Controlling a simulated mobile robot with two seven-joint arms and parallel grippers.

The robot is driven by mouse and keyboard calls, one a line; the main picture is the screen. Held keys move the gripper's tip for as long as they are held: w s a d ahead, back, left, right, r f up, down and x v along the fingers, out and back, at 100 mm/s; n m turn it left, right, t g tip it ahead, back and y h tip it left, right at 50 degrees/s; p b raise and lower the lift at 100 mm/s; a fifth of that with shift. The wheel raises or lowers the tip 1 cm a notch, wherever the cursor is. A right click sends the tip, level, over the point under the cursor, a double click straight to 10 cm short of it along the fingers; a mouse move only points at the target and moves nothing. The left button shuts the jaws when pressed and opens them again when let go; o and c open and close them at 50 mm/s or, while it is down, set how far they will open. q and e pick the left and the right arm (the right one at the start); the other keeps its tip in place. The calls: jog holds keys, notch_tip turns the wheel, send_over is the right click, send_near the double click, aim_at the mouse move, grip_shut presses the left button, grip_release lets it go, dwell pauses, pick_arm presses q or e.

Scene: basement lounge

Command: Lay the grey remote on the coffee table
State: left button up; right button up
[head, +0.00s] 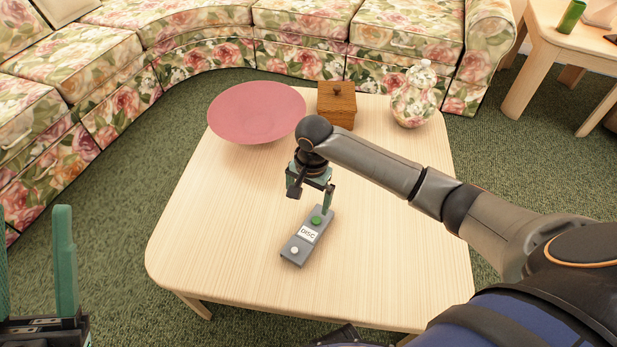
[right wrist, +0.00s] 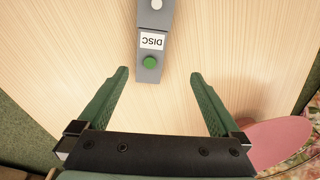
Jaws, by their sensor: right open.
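The grey remote (head: 295,250) lies flat on the pale wooden coffee table (head: 215,250), near its middle. It has a green button, a white label reading DISC and a white button. My right gripper (head: 310,196) is open just above the green-button end. In the right wrist view the remote (right wrist: 150,70) has that end between the two green fingertips (right wrist: 159,75), with a gap on both sides. My left gripper (head: 32,250) is open and empty at the lower left of the head view, away from the table.
A pink bowl (head: 255,112), a wooden box (head: 337,105) and a floral jar (head: 413,98) stand along the table's far side. The table's left and front parts are clear. A floral sofa (head: 200,45) curves behind it. A side table (head: 560,45) stands at the upper right.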

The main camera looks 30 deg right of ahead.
jog(key=w+a+r+n+t+y, duration=0.1)
jog(key=a+n+t+y, duration=0.15)
jog(key=a, duration=0.25)
jog(key=w+a+r+n+t+y, duration=0.1)
jog(key=w+a+r+n+t, duration=0.15)
jog(key=a+t, duration=0.2)
jog(key=s+a+r+n+t+y, duration=0.1)
jog(key=a+r+n+t+y, duration=0.2)
jog(key=r+n+t, duration=0.35)
jog(key=s+d+r+n+t+y, duration=0.1)
jog(key=s+r+n, duration=0.3)
jog(key=r, duration=0.5)
jog(key=s+d+r+n+t+y, duration=0.1)
jog(key=s+r+n+t+y, duration=0.3)
jog(key=s+r, duration=0.4)
jog(key=s+d+r+n+t+y, duration=0.1)
jog(key=s+r+n+t+y, duration=0.2)
jog(key=s+r, duration=0.3)
notch_tip(320, 180, up, 4)
jog(key=shift+d+f+n, duration=0.1)
jog(key=shift+d+n, duration=0.05)
jog(key=shift+n, duration=0.7)
jog(key=shift+s+y, duration=0.1)
jog(key=shift+y, duration=0.15)
